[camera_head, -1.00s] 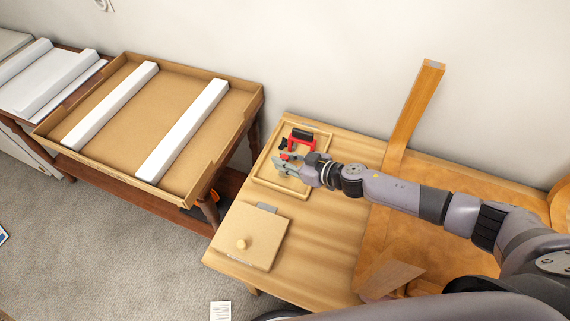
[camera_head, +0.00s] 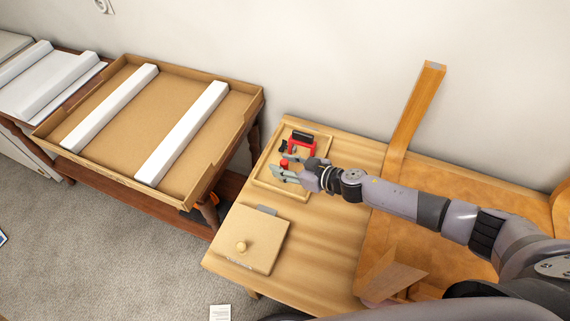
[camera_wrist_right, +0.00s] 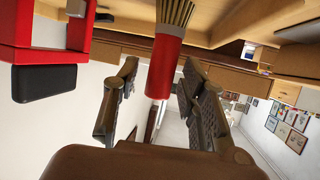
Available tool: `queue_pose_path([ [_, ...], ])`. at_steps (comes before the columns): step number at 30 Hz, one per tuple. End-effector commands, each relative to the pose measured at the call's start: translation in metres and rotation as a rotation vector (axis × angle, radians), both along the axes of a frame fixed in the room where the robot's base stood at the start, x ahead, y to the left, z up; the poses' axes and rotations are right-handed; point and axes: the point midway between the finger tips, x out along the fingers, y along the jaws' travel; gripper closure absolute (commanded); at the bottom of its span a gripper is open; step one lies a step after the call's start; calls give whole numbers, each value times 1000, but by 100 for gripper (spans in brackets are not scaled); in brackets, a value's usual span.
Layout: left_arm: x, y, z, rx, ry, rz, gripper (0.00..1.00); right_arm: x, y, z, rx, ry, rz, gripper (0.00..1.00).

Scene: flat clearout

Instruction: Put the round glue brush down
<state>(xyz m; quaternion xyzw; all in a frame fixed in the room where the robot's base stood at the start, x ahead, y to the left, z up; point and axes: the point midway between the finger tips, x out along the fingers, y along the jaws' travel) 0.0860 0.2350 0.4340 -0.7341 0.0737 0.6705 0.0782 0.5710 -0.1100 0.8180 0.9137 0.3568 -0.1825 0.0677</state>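The round glue brush has a red handle (camera_head: 284,164) and pale bristles (camera_wrist_right: 178,12). It stands with its bristles toward the shallow wooden tray (camera_head: 279,189) on the wooden table; the bristle ends are cut off in the right wrist view, so contact with the tray cannot be told. My right gripper (camera_head: 282,167) is open at the brush. In the right wrist view its fingers (camera_wrist_right: 160,92) are spread on either side of the red handle (camera_wrist_right: 165,68), with a clear gap on the left. My left gripper is not in view.
A red and black holder (camera_head: 302,143) stands in the tray's far part, close to my right gripper. A board with a round knob (camera_head: 262,228) lies at the near left of the table. A large cardboard tray (camera_head: 190,165) with white bars stands left. Bare tabletop lies right of the board.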

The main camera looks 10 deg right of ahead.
Motion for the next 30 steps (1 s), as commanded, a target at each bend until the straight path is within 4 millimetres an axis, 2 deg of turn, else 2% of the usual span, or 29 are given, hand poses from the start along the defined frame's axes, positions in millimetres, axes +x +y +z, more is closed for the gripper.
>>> queue_pose_path([
  [5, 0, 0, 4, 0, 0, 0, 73, 0, -1, 6, -1, -1, 0, 61],
  [19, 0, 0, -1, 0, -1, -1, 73, -47, -43, 28, -1, 2, -1, 61],
  [30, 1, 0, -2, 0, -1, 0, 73, -51, -47, 32, 0, 0, 0, 61],
])
